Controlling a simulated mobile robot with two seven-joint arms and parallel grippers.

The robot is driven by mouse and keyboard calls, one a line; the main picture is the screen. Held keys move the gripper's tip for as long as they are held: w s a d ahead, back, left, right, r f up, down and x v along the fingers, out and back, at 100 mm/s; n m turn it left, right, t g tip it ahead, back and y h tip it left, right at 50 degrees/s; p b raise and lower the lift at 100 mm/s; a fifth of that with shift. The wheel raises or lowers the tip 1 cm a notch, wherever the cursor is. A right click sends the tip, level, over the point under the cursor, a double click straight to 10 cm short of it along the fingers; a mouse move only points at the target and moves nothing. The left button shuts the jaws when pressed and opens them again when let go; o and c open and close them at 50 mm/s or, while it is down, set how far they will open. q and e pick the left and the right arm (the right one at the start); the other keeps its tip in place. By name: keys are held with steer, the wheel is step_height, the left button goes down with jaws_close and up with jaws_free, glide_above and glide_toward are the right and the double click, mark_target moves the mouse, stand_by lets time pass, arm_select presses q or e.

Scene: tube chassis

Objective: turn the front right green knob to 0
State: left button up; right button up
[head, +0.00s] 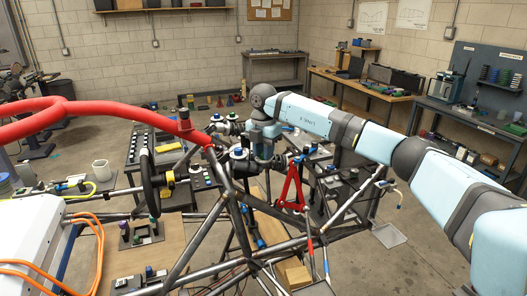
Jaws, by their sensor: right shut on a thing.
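My right gripper (264,165) is at the lower end of my light blue arm, which reaches in from the right and bends down over the middle of the tube chassis (212,212). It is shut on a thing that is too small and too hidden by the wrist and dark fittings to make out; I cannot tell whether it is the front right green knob. A small dark plate with several coloured knobs (141,234) sits on the left, well apart from this gripper. The knob readings are too small to read. My left gripper is not in view.
A thick red tube (100,112) curves in from the left. A dark steering wheel (148,180) stands left of centre. Workbenches (375,92) line the back and right walls.

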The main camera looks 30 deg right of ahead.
steer(key=shift+r, duration=0.15)
stand_by(0.3)
steer(key=o, duration=0.9)
steer(key=shift+o, duration=0.2)
step_height(320, 180, up, 14)
steer(key=b, duration=0.2)
steer(key=shift+b, duration=0.3)
steer(key=shift+f, duration=0.25)
